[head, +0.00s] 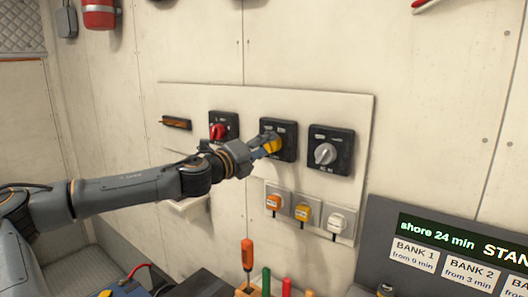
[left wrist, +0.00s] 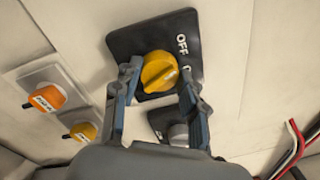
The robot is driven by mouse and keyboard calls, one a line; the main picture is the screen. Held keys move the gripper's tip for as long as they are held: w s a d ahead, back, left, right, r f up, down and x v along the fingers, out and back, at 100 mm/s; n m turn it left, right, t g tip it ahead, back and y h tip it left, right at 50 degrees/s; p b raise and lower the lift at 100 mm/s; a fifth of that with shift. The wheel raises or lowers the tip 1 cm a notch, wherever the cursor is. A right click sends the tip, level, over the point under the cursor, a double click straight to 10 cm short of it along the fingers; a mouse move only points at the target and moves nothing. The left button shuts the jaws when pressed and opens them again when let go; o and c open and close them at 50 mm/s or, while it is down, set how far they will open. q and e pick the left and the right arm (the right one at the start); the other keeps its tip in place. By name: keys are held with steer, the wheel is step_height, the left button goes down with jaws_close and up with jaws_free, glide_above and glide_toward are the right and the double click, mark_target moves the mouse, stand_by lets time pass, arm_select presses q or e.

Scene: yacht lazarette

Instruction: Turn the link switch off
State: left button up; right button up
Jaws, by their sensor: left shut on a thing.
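The middle switch on the wall panel is a black square plate with a yellow rotary knob (head: 273,146). In the left wrist view the yellow knob (left wrist: 158,68) sits between my fingers, with "OFF" printed on the plate beside it. A second label is partly hidden. My left gripper (head: 262,147) reaches the knob from the left and front and is shut on it; its fingers also show in the left wrist view (left wrist: 160,80). My right gripper is not in view.
A red-knob switch (head: 218,130) is left of the yellow one and a grey-knob switch (head: 326,154) right. Several plugs (head: 303,212) sit below. Upright coloured handles (head: 247,255) stand beneath, and a bank display (head: 450,245) is at right.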

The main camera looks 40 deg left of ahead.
arm_select(q)
steer(key=shift+n, duration=0.6)
steer(key=o, duration=1.2)
steer(key=shift+c, duration=0.2)
steer(key=s, duration=1.2)
steer(key=shift+d+f, duration=0.4)
steer(key=shift+f, duration=0.05)
